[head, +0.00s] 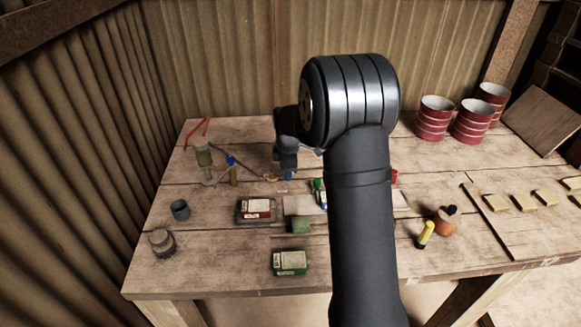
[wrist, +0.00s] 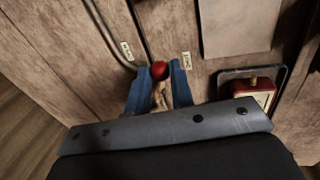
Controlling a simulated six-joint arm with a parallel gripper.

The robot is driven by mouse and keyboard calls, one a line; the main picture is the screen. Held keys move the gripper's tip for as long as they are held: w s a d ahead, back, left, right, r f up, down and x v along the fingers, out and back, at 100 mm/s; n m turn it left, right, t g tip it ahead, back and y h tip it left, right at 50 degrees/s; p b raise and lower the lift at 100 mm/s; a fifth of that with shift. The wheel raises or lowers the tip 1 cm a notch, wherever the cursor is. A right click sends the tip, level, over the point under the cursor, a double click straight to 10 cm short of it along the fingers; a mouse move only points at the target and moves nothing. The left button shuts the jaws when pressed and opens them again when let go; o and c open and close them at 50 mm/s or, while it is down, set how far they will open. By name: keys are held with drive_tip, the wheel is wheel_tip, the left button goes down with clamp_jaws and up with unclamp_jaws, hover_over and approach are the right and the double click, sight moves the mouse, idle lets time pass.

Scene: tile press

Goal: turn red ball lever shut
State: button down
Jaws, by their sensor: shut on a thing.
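The red ball of the lever (wrist: 159,70) shows in the wrist view between the tips of the two blue fingers. My gripper (wrist: 160,77) is shut on it. Below the ball, a pale brown piece shows between the fingers; how it joins the lever is not clear. Two small white labels lie on the wood, one to the left (wrist: 126,50) and one to the right (wrist: 186,60) of the ball; their writing is too small to read. In the head view my gripper (head: 288,172) is low over the table, and the ball is hidden there.
A red and white box (head: 256,208) sits in a dark tray (head: 240,219) close by. A bent dark rod (wrist: 108,35) runs near the left finger. A green box (head: 290,262) is near the front edge. Red tins (head: 433,118) stand at the back right.

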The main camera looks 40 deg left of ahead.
drive_tip(key=s+m, duration=0.1)
drive_tip(key=m, duration=0.1)
drive_tip(key=shift+s+m+h, duration=0.3)
drive_tip(key=shift+s+m, duration=0.1)
drive_tip(key=m, duration=0.1)
drive_tip(key=s+m, duration=0.1)
drive_tip(key=shift+s+a+m+t, duration=0.2)
drive_tip(key=shift+m+t, duration=0.1)
drive_tip(key=m, duration=0.1)
drive_tip(key=s+m, duration=0.1)
drive_tip(key=shift+s+a+m+h, duration=0.15)
drive_tip(key=shift+a+m+h, duration=0.15)
drive_tip(key=shift+a+h, duration=0.1)
drive_tip(key=shift+s+a+m+h, duration=0.15)
drive_tip(key=shift+s+a+m, duration=0.15)
drive_tip(key=shift+m, duration=0.45)
drive_tip(key=shift+s+a+m+h, duration=0.15)
drive_tip(key=shift+s+a+m, duration=0.1)
drive_tip(key=shift+m, duration=0.5)
drive_tip(key=c, duration=1.3)
unclamp_jaws()
